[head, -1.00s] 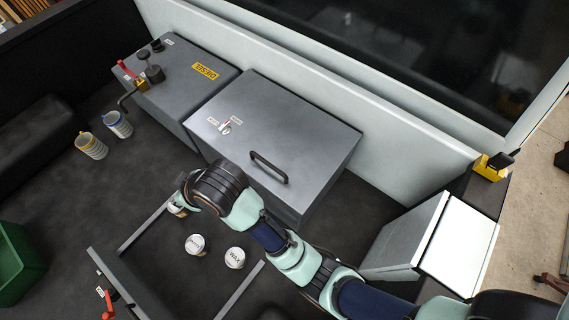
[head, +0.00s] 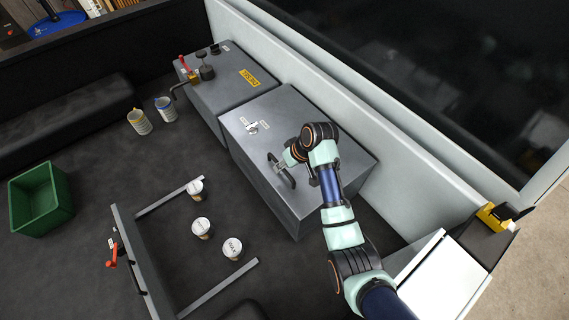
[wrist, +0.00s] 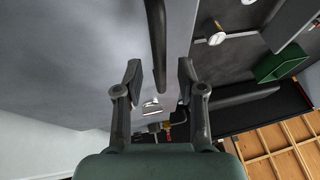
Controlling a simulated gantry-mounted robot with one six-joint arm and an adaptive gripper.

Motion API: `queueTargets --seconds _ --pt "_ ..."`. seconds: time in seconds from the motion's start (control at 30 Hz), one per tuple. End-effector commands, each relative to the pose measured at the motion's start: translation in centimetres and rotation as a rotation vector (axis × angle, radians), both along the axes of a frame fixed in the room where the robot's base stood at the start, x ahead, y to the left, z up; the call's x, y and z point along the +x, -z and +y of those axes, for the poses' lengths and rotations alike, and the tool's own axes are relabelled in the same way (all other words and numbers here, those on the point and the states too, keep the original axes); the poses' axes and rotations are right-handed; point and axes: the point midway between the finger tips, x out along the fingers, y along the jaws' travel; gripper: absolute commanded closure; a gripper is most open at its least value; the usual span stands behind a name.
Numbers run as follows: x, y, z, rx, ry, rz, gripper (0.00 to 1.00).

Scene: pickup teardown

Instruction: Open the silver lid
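The silver lid (head: 300,125) is the flat top of a grey box and lies closed. Its black bar handle (head: 287,179) stands near the front edge; it also shows in the wrist view (wrist: 157,40). A small white latch between two labels (head: 252,127) is on the lid, left of the handle. My gripper (head: 276,160) is at the handle in the head view. In the wrist view, my gripper (wrist: 160,75) is open, with the handle's bar running into the gap between the fingertips. I cannot tell whether the fingers touch it.
A diesel tank (head: 222,85) with a crank and red lever adjoins the box on the left. A pale wall (head: 330,95) rises behind. An open drawer (head: 140,260) with several cans is in front. A green bin (head: 40,200) stands far left.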

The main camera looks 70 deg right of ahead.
Motion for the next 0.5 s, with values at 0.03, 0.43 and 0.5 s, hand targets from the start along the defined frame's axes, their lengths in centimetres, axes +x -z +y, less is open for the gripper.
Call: queueTargets --seconds 0.03,0.43,0.5 --pt "0.11 0.25 0.02 0.001 0.000 0.001 0.61" --pt "0.19 0.48 -0.02 -0.001 0.000 0.001 0.84" --pt "0.19 0.47 -0.02 -0.001 0.000 0.001 0.96"
